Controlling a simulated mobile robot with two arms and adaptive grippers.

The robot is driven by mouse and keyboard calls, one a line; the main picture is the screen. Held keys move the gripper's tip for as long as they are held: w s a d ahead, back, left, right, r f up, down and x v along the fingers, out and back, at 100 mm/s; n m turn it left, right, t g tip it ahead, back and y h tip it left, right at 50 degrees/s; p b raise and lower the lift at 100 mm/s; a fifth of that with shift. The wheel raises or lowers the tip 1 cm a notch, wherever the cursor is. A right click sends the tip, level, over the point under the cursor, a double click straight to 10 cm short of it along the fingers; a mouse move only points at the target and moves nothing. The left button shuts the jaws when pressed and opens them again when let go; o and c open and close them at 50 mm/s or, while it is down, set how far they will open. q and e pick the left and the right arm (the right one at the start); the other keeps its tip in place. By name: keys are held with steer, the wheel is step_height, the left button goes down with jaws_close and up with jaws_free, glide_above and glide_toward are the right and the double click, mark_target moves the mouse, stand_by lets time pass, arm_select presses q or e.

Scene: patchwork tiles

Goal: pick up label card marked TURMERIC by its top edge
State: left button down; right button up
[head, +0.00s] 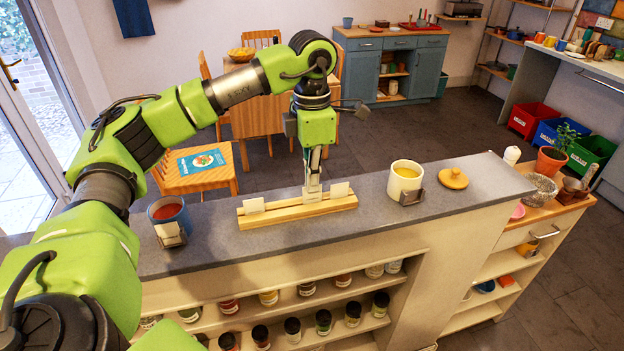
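A wooden card holder (280,214) lies on the grey counter. It has a white card (254,205) at its left end and another white card (339,190) at its right end. A third pale card (312,196) stands in the middle, partly hidden by my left gripper. No writing is readable on any card, so I cannot tell which is TURMERIC. My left gripper (312,184) points straight down at the top of the middle card. Its fingers look close together, but whether they close on the card is not clear. My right gripper is out of view.
On the counter (370,215), a blue pot of red powder (170,211) stands left and a cream pot of yellow powder (405,178) right, each with a small card holder in front. Spice jars (323,321) fill shelves below.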

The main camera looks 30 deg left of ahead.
arm_select(q)
steer(key=shift+r+p, duration=1.4)
steer(key=shift+r, duration=0.8)
